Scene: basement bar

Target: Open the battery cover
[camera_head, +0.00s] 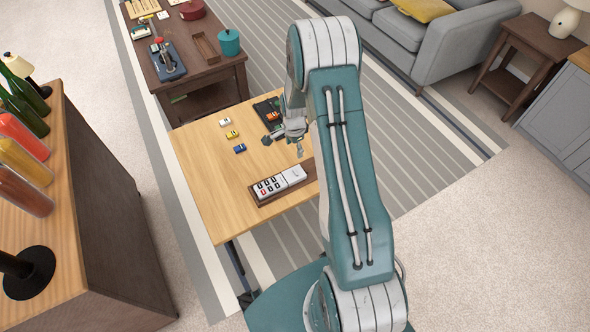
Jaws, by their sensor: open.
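A white box-like thing (270,187) with rows of dark and red marks lies in a brown tray (257,199) on the light wooden table. A plain white section (294,174) joins its right end. It may be the one with the battery cover, but I cannot make out a cover seam or latch. My gripper (283,146) is open and empty, above the table and beyond the white thing in the picture. It appears apart from it. My arm hides the right part of the table.
Small toy cars, white (225,122), yellow (232,134) and blue (239,148), stand on the table's left half. A dark tray (266,106) lies behind my gripper. A dark table (190,62) stands beyond. A bar counter (80,190) with bottles is at left. The table's front left is clear.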

